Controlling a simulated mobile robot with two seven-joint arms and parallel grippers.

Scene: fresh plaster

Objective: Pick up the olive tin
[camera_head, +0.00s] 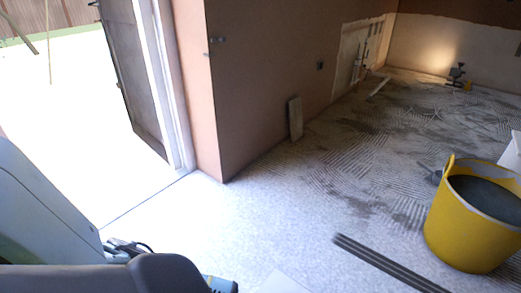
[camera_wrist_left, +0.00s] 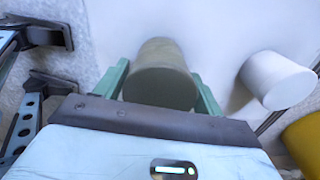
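The olive tin (camera_wrist_left: 160,85) shows in the left wrist view as a dull green-grey round tin. It sits between the two green fingers of my left gripper (camera_wrist_left: 160,76). The fingers lie along both sides of the tin, with no clear gap seen. Whether its base touches the white surface under it is hidden. In the head view the tin is not visible; a grey arm part of mine covers the bottom left.
A white cylinder (camera_wrist_left: 278,80) stands right of the tin on the white surface (camera_wrist_left: 220,30). In the head view, a yellow bucket (camera_head: 448,235) stands at right and dark strips (camera_head: 385,264) lie on the floor; the middle floor is clear.

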